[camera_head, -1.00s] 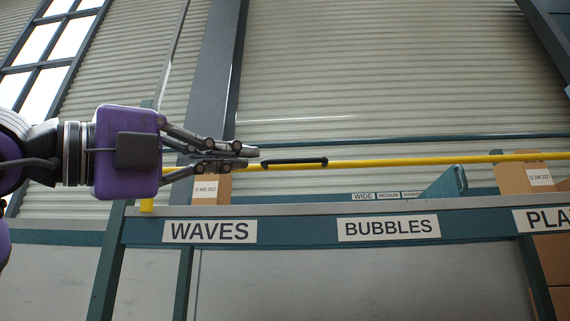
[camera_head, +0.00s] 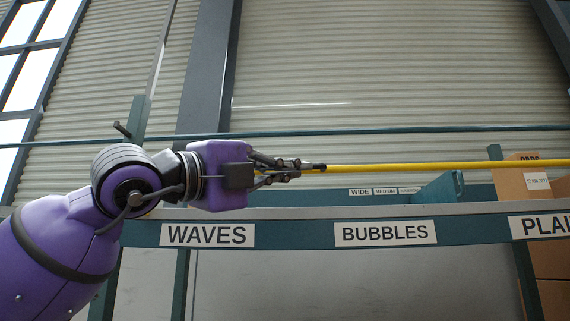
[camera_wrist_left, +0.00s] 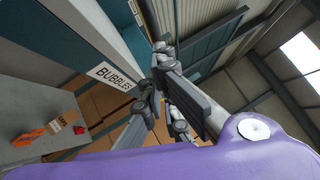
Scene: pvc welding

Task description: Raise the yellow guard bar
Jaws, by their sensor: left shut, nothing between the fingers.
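The yellow guard bar (camera_head: 430,166) runs almost level across the shelf front in the head view, above the rail with labels. Its left part is hidden behind my left gripper and arm. A dark end of the bar's black handle (camera_head: 320,167) shows just past the fingertips; the rest of the handle is hidden. My left gripper (camera_head: 298,170) is shut with nothing between its fingers, pointing right, over or beside the handle; whether it touches is unclear. In the left wrist view the gripper fingers (camera_wrist_left: 162,85) show, but I cannot make out the bar there. My right gripper is not in view.
The teal shelf rail carries the labels WAVES (camera_head: 207,235), BUBBLES (camera_head: 385,232) and a third, cut off. Cardboard boxes (camera_head: 525,178) stand at the right. A teal bracket (camera_head: 440,188) rises behind the rail. Orange items (camera_wrist_left: 28,136) lie on a grey surface in the wrist view.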

